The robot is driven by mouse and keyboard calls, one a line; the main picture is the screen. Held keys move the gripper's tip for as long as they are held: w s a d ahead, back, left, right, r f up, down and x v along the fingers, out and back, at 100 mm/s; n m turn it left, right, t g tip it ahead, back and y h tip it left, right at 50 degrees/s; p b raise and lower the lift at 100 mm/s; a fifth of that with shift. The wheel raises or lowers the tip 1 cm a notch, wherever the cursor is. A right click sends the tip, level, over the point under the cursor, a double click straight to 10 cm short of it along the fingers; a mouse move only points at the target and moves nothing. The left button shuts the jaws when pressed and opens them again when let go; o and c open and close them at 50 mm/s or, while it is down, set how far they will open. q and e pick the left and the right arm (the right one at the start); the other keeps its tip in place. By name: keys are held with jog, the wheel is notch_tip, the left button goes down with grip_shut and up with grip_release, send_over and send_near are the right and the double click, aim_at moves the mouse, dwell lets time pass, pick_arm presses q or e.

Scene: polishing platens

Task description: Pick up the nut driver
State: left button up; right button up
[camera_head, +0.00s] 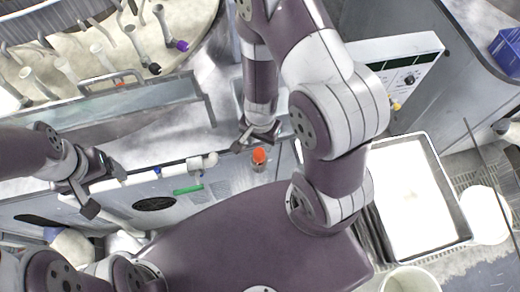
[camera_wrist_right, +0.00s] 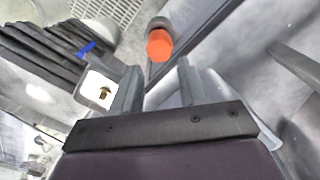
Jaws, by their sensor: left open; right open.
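An orange-topped object (camera_head: 259,155) with a greyish body stands out just below my right gripper (camera_head: 256,142) in the head view; it may be the nut driver, but I cannot tell for sure. In the right wrist view its orange end (camera_wrist_right: 159,45) looks hexagonal and lies ahead of the gap between the fingers (camera_wrist_right: 160,85). My left gripper (camera_head: 104,190) is open and empty at the left, near the white pipe along the grey panel.
A white pipe (camera_head: 203,161) and a green strip (camera_head: 187,190) lie along the panel. A round platen with several rods (camera_head: 100,55) is at upper left. A white-lined tray (camera_head: 415,195) and a white bucket (camera_head: 410,281) are at right. A blue bin (camera_head: 507,48) is at upper right.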

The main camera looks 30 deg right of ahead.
aim_at(259, 152)
jog(key=f, duration=0.1)
jog(key=s+f, duration=0.1)
jog(key=shift+a+f+b, duration=0.3)
jog(key=shift+a+b, duration=0.05)
jog(key=shift+a, duration=0.05)
jog(key=f, duration=0.1)
jog(key=f+b, duration=0.1)
jog(key=f, duration=0.3)
jog(key=shift+w+d+f+b, duration=0.1)
jog(key=shift+w+f+b, duration=0.15)
jog(key=shift+w+b, duration=0.15)
jog(key=shift+s+r, duration=0.1)
jog(key=shift+s, duration=0.1)
jog(key=shift+c, duration=0.2)
jog(key=c, duration=0.5)
grip_shut()
pick_arm(q)
jog(key=f, duration=0.3)
jog(key=shift+s+a+f, duration=0.1)
jog(key=shift+s+f, duration=0.1)
pick_arm(e)
jog(key=shift+r, duration=0.15)
pick_arm(q)
notch_tip(259, 152, up, 11)
jog(key=p, duration=1.1)
pick_arm(e)
notch_tip(259, 152, up, 18)
